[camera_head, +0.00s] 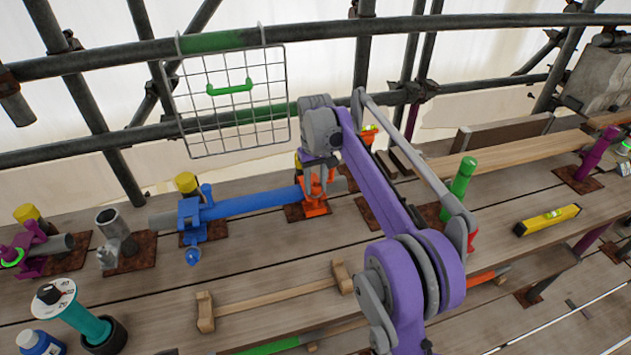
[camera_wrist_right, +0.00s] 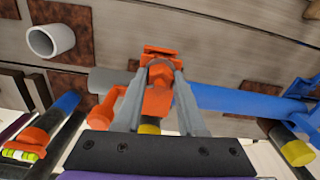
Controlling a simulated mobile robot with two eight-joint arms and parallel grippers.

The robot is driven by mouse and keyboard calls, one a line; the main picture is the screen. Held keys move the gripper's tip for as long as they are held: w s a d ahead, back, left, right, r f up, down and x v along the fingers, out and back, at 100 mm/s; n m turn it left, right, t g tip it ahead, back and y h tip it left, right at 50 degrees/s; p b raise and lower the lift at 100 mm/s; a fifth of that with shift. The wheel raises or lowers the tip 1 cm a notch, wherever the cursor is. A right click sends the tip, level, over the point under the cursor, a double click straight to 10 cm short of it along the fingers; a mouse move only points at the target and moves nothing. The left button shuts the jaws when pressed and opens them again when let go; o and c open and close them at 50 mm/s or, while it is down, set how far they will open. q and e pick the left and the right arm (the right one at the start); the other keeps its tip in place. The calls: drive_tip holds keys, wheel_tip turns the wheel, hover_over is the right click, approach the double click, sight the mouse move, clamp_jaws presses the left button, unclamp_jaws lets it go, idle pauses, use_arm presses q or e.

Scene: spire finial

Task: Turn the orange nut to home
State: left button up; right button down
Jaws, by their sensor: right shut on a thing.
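An orange clamp (camera_head: 316,209) stands on a rusty plate at the right end of a blue tube (camera_head: 255,201). My right gripper (camera_head: 318,184) reaches down onto this clamp from above. In the right wrist view, the two grey fingers of my right gripper (camera_wrist_right: 157,78) are closed around the orange nut (camera_wrist_right: 159,72), one on each side. The orange clamp's body (camera_wrist_right: 107,107) shows beside and below the fingers. The fingers partly hide the nut, and its turn angle cannot be read. My left gripper is in neither view.
A blue clamp (camera_head: 192,222) holds the tube's left part. A wire basket (camera_head: 236,133) hangs from the rail behind. A green cylinder (camera_head: 459,178) and a yellow level (camera_head: 547,220) stand or lie to the right. A wooden handle bar (camera_head: 270,298) lies in front.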

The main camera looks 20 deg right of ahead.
drive_tip(key=m, duration=0.4)
drive_tip(key=shift+r+m+p, duration=0.1)
drive_tip(key=shift+m+p, duration=0.2)
drive_tip(key=shift+p, duration=0.1)
drive_tip(key=m, duration=0.3)
drive_tip(key=shift+m, duration=0.4)
drive_tip(key=m+p, duration=0.1)
drive_tip(key=m, duration=1.2)
drive_tip(key=shift+m, duration=0.3)
drive_tip(key=m, duration=0.8)
drive_tip(key=shift+m, duration=0.4)
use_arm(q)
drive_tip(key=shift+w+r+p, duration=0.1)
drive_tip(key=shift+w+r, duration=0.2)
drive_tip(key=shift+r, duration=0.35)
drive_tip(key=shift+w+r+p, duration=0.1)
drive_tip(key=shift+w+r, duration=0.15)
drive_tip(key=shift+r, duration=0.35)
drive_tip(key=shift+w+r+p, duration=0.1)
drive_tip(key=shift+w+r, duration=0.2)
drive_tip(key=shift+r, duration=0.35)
use_arm(e)
drive_tip(key=shift+m, duration=2)
